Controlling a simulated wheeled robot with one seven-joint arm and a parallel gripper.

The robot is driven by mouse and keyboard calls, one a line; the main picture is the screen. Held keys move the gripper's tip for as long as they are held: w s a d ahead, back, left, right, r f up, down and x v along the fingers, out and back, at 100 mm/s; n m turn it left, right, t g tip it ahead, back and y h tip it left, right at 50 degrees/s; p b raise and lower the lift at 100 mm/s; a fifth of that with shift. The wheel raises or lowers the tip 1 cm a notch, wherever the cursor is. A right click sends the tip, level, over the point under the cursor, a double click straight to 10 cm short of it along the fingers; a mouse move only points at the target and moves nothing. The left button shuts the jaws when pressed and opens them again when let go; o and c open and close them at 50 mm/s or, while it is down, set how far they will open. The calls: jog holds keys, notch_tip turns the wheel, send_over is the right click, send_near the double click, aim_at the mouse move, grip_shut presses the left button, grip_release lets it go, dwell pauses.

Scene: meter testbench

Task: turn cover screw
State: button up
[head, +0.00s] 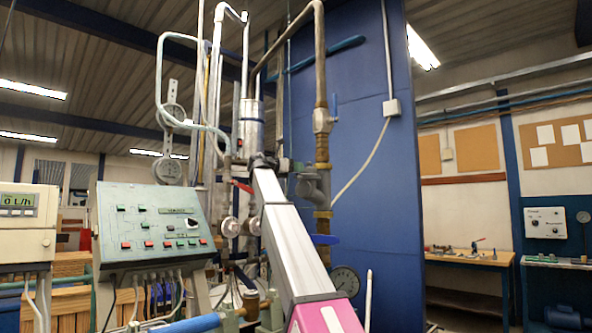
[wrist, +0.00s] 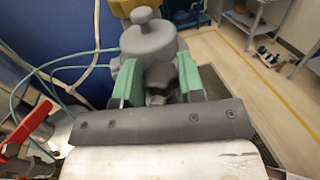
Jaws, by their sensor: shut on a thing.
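My gripper (wrist: 158,72) has two green fingers, shut on what appears to be the cover screw, a grey rounded part (wrist: 148,42) with a small knob on its far side. The fingers stand on either side of its near end. A darker grey piece shows between them, and the exact contact is hidden. In the head view my gripper (head: 286,166) is small, at the far end of my arm, beside a grey fitting (head: 308,188) on the vertical pipe. The arm hides part of the fitting's surroundings.
A brown vertical pipe (head: 321,80) and thin tubes surround the gripper. A blue panel (head: 365,150) stands close behind. A pressure gauge (head: 344,281) and blue lever (head: 324,240) sit low. A red handle (wrist: 28,128) is at left in the wrist view. Open floor (wrist: 225,60) lies right.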

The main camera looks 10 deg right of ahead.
jog(key=m+g, duration=0.1)
jog(key=m+g+h, duration=0.1)
jog(key=g, duration=0.1)
jog(key=m+g, duration=0.1)
jog(key=g, duration=0.1)
jog(key=shift+w+r+m, duration=0.1)
jog(key=shift+w+m, duration=0.2)
jog(key=shift+m+g, duration=0.6)
jog(key=shift+g, duration=0.6)
jog(key=shift+s+g, duration=0.1)
jog(key=shift+g, duration=0.2)
jog(key=o, duration=0.9)
jog(key=a, duration=1.1)
jog(key=shift+w, duration=0.25)
